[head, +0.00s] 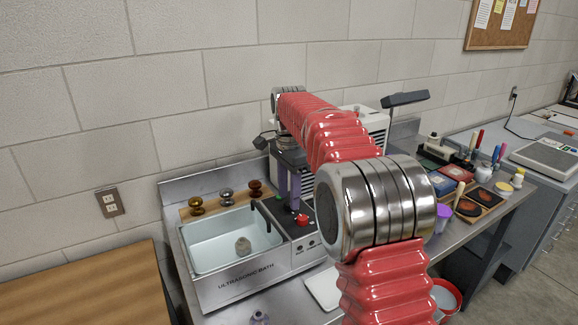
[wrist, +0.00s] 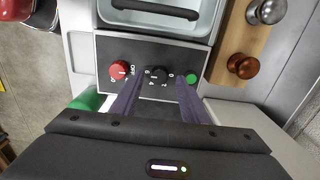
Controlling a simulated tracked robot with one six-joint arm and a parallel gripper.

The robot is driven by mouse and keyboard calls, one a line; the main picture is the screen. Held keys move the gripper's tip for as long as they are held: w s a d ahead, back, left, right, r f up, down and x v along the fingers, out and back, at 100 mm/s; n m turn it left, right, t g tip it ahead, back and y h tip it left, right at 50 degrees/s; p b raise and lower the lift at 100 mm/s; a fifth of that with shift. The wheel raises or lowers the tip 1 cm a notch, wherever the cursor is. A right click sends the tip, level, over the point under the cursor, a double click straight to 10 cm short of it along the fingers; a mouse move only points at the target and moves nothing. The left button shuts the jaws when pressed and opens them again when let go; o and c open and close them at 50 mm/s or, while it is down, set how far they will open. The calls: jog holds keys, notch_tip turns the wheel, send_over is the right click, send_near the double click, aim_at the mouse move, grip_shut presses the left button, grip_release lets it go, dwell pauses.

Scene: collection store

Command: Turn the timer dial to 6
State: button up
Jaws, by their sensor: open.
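The ultrasonic bath (head: 248,273) has a dark control panel (wrist: 107,45) at one end. In the wrist view a black dial (wrist: 156,78) with small white numerals, apparently the timer dial, sits mid-panel. Its exact setting is too small to read. A red knob (wrist: 120,69) with OFF lettering is on its left, a green button (wrist: 191,78) on its right. My gripper (wrist: 157,90) is open, its purple fingers reaching down on either side of the black dial; contact cannot be told. In the head view my gripper (head: 289,196) points down over the panel, hiding the black dial.
The bath basin (head: 205,256) holds a roundish object (head: 243,246). Metal knobs (head: 227,197) stand on a wooden strip behind it. A white tray (head: 323,289) lies right of the bath. Tools and pots crowd the bench further right. A wooden table (head: 85,286) is at left.

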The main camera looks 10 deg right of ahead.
notch_tip(320, 180, up, 12)
dwell(0.7)
jog(key=shift+r, duration=0.1)
